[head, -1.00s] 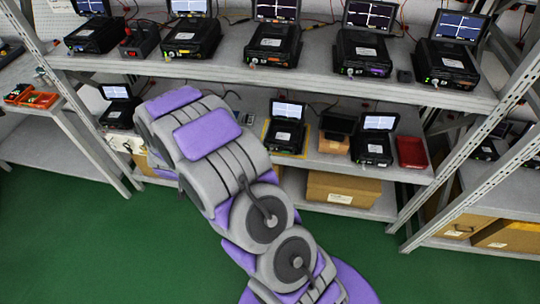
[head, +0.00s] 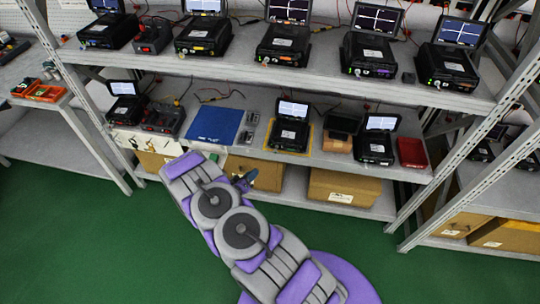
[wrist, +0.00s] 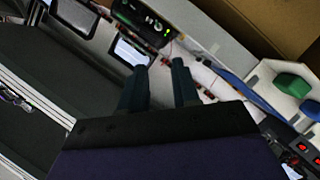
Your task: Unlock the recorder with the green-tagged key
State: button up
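Several black recorders with lit screens stand on the shelves. One recorder (head: 290,134) sits on a yellow-outlined mat on the lower shelf. I cannot tell which recorder the task means. I cannot make out a green-tagged key for certain.
The lower shelf also holds a blue mat (head: 214,126), a brown box with a dark top (head: 338,142) and a red tray (head: 411,152). Cardboard boxes (head: 343,188) stand underneath. An orange tray (head: 47,93) is on the left bench. The green floor (head: 90,240) in front is clear.

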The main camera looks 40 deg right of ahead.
jog(key=b, duration=0.2)
send_near(275, 152)
jog(key=d, duration=0.2)
jog(key=x, duration=0.2)
jog(key=b+x, duration=0.1)
jog(key=x, duration=0.3)
jog(key=shift+w+f+b, duration=0.4)
jog(key=shift+w+f, duration=0.05)
jog(key=shift+d, duration=0.35)
jog(key=shift+w+a+r, duration=0.15)
jog(key=shift+a, duration=0.3)
jog(key=shift+c, duration=0.4)
jog(key=shift+d, duration=0.3)
grip_shut()
jog(key=shift+a, duration=0.1)
